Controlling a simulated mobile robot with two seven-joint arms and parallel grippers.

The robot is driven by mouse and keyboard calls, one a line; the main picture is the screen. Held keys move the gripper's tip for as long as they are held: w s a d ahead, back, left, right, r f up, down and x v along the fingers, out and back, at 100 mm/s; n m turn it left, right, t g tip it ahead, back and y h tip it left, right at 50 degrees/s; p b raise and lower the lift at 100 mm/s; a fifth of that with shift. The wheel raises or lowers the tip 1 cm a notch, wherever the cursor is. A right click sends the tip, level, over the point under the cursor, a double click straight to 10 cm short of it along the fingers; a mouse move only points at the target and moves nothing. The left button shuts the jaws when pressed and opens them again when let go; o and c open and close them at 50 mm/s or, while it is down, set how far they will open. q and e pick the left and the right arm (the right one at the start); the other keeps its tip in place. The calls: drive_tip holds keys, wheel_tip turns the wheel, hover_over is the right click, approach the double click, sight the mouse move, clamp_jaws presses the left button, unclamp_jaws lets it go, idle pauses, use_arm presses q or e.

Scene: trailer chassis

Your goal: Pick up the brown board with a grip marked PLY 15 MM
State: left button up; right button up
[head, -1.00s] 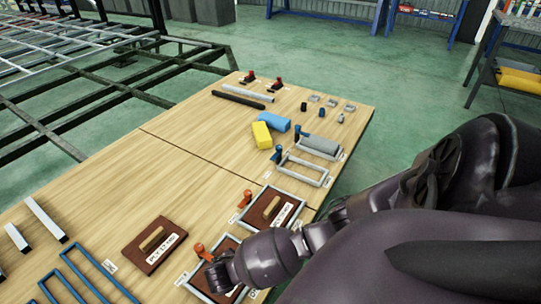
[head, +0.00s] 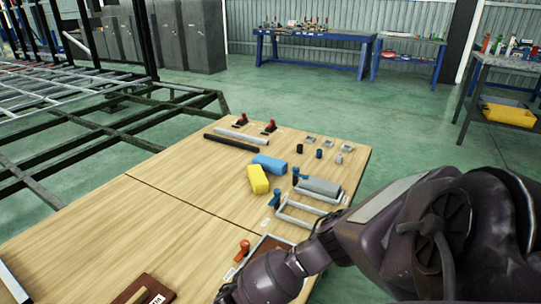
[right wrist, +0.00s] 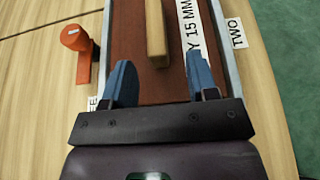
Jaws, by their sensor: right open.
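In the right wrist view, a brown board (right wrist: 140,68) with a wooden grip bar (right wrist: 156,35) and a white label (right wrist: 190,35), readable as "Y 15 MM", lies inside a grey metal frame (right wrist: 228,55). My right gripper (right wrist: 160,88) is open and empty, its blue fingers pointing toward the board. The near end of the grip bar lies just beyond and between the fingertips; I see no contact. In the head view, my right arm covers the lower part of the table, and its fingers are not visible. My left gripper is not in view.
An orange-handled clamp (right wrist: 80,50) stands left of the frame. In the head view, another brown board (head: 145,290) is cut off at the bottom edge. A yellow block (head: 257,179), blue block (head: 270,164) and blue-handled clamp (head: 275,198) stand farther back.

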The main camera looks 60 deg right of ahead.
drive_tip(key=b+x, duration=0.1)
drive_tip(key=x, duration=0.1)
drive_tip(key=b+x, duration=0.1)
drive_tip(key=x, duration=0.1)
drive_tip(key=shift+f, duration=0.3)
drive_tip(key=shift+w+d, duration=0.15)
drive_tip(key=shift+d, duration=0.35)
drive_tip(key=shift+w+r, duration=0.1)
drive_tip(key=shift+c, duration=0.3)
clamp_jaws()
